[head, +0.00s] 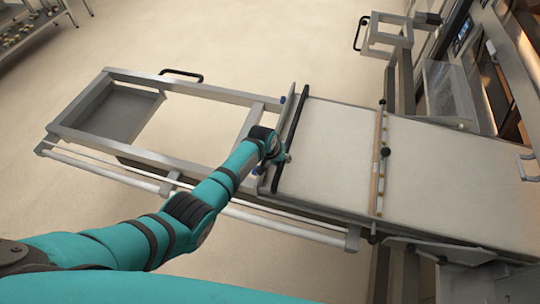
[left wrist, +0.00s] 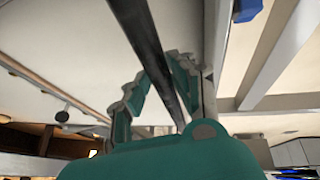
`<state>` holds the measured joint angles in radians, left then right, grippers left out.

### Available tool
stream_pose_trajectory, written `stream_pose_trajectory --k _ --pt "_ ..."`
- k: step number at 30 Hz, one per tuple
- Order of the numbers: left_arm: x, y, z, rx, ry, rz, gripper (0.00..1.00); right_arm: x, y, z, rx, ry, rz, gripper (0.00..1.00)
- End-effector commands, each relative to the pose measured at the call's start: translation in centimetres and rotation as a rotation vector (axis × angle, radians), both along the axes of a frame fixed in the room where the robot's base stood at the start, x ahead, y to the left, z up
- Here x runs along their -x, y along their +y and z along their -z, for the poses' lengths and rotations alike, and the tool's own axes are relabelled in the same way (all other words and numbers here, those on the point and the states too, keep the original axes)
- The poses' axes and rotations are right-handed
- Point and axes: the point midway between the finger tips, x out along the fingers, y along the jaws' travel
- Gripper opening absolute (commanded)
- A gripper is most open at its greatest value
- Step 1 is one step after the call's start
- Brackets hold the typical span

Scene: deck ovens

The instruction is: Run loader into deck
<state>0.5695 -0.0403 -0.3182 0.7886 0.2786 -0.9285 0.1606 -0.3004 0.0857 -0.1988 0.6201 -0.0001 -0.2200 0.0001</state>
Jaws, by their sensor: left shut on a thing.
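The loader (head: 185,88) is a long metal frame with a pale belt (head: 330,135). The belt runs right toward the deck oven (head: 500,95), whose openings glow warm; whether the far end is inside a deck is cut off. A black push bar (head: 296,118) crosses the loader at the belt's left edge. My left gripper (head: 279,152) is shut on this bar near its middle. In the left wrist view the bar (left wrist: 147,45) passes between the teal fingers of the left gripper (left wrist: 163,95). My right gripper is not in view.
A wooden crossbar (head: 379,160) with dark knobs spans the belt. A grey tray (head: 110,115) sits at the frame's left end. A metal stand (head: 388,35) is beside the oven. A shelf rack (head: 25,30) stands far left. The floor (head: 230,40) behind the loader is clear.

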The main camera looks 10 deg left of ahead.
Motion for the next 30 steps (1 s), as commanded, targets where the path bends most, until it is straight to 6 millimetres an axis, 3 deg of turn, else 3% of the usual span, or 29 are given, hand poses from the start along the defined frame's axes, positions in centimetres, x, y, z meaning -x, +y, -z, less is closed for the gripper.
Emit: stream_pose_trajectory --k 1,6,22,23,27,30 --pt "0.0 -1.0 -0.2 0.005 -0.002 0.003 0.00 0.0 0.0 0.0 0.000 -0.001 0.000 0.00" --pt "0.1 -2.5 -0.1 0.003 -0.002 0.002 0.00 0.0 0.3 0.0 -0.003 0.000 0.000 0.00" --pt "0.2 -3.4 -0.1 0.005 -0.004 0.001 0.00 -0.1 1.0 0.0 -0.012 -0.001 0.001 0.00" --pt "0.2 -3.4 -0.2 0.006 -0.004 0.001 0.24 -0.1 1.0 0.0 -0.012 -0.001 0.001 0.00" --pt "0.2 -3.4 -0.1 0.005 -0.003 0.001 0.43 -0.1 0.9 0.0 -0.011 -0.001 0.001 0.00" --pt "0.2 -3.2 -0.1 0.003 -0.003 0.001 0.46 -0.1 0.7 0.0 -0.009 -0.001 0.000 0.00"
